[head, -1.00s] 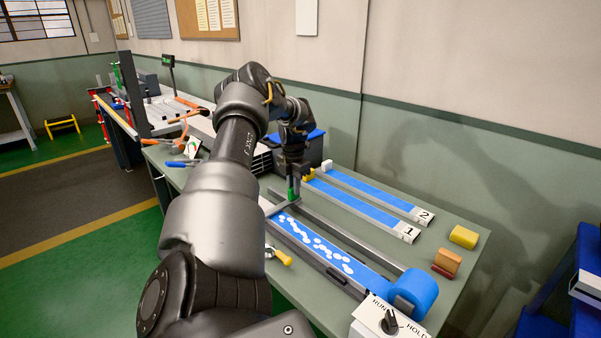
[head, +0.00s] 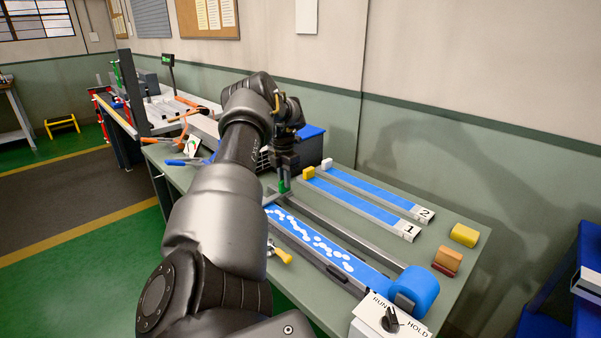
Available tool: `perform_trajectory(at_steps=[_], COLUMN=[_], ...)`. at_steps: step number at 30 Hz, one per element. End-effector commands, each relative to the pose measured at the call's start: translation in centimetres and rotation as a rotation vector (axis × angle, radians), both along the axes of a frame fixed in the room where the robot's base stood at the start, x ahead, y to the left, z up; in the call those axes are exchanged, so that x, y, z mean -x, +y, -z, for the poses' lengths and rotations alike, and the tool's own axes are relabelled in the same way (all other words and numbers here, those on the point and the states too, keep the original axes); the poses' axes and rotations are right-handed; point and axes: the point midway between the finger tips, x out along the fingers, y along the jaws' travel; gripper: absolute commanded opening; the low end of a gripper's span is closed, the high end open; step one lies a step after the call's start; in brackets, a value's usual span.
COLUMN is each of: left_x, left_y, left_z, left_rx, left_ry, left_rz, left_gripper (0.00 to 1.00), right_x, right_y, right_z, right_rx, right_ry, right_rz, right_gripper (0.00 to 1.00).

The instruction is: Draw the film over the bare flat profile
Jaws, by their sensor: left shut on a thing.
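A blue film (head: 318,243) runs from a blue roll (head: 414,289) at the near right end up and left along a flat profile in a grey track. White blotches show on the film. My left gripper (head: 284,184) is at the film's far end, shut on a green handle (head: 285,187) that stands on a grey crossbar (head: 273,198). My left arm hides part of the bar and the film's far end. Whether bare profile shows beyond it cannot be seen. My right gripper is not in view.
Two blue-topped strips marked 1 (head: 409,231) and 2 (head: 425,215) lie behind the track. A RUN/HOLD knob (head: 390,320) is at the near end. Yellow (head: 464,236) and orange (head: 447,260) blocks sit at the right. A blue-lidded box (head: 312,140) stands behind my gripper.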

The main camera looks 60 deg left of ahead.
Motion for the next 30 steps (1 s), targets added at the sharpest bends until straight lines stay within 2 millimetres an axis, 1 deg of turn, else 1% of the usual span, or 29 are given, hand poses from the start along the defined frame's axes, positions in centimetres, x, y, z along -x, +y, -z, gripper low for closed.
perform_trajectory(at_steps=[3, 14, 30], left_x=[0.1, 0.2, 0.7], left_y=[0.3, 0.4, 2.0], left_z=[0.0, 0.0, 0.1], left_rx=[-0.002, -0.001, 0.0], left_ry=[0.001, 0.001, 0.0], left_rz=[0.001, 0.001, -0.002], left_gripper=[0.0, 0.0, 0.0], right_x=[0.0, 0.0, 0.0], right_y=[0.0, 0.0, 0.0], right_z=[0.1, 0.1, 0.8], right_rx=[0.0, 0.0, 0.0], right_ry=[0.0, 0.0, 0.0], right_rz=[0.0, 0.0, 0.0], right_gripper=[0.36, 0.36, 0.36])
